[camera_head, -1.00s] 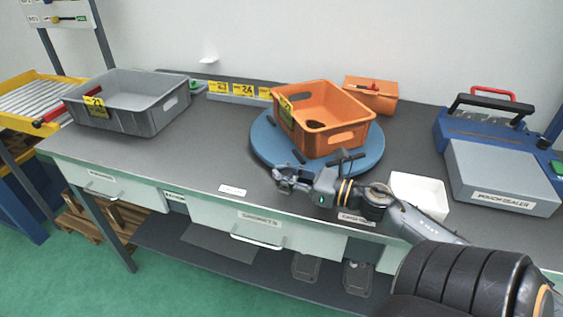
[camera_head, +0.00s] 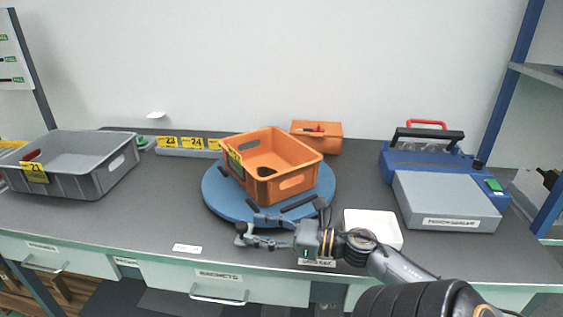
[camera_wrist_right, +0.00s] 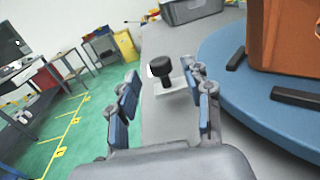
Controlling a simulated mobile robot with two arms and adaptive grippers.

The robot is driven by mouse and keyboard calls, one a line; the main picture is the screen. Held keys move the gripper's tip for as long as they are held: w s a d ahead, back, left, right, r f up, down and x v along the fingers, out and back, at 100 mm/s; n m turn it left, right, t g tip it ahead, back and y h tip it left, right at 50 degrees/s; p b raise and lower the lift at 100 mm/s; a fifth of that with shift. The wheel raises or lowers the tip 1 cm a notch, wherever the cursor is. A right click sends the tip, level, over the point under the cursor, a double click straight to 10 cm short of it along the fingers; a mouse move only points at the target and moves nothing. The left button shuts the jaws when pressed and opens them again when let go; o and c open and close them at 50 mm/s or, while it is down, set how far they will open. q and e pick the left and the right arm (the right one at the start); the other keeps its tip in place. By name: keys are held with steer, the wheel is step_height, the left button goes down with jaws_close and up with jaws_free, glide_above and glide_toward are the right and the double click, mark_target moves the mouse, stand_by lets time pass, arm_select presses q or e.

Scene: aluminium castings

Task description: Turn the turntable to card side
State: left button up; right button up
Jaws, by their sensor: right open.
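The turntable (camera_head: 215,203) is a round blue disc on the grey workbench, with dark bars on its top. An orange crate (camera_head: 292,183) with a yellow label stands on it. The turntable also shows at the right of the right wrist view (camera_wrist_right: 235,75). My right gripper (camera_head: 246,232) is open and empty at the turntable's front edge, pointing left. In the right wrist view a black knob (camera_wrist_right: 164,74) on a pale plate lies ahead, in line with the gap between the fingers (camera_wrist_right: 165,95). I cannot tell whether any finger touches the disc. My left gripper is out of view.
A grey crate (camera_head: 95,184) stands at the left, and a small orange box (camera_head: 316,143) behind the turntable. A white tray (camera_head: 372,229) sits close by my right wrist. A blue and grey sealer (camera_head: 447,205) stands at the right.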

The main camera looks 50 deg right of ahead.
steer(key=v, duration=0.6)
steer(key=shift+s, duration=0.15)
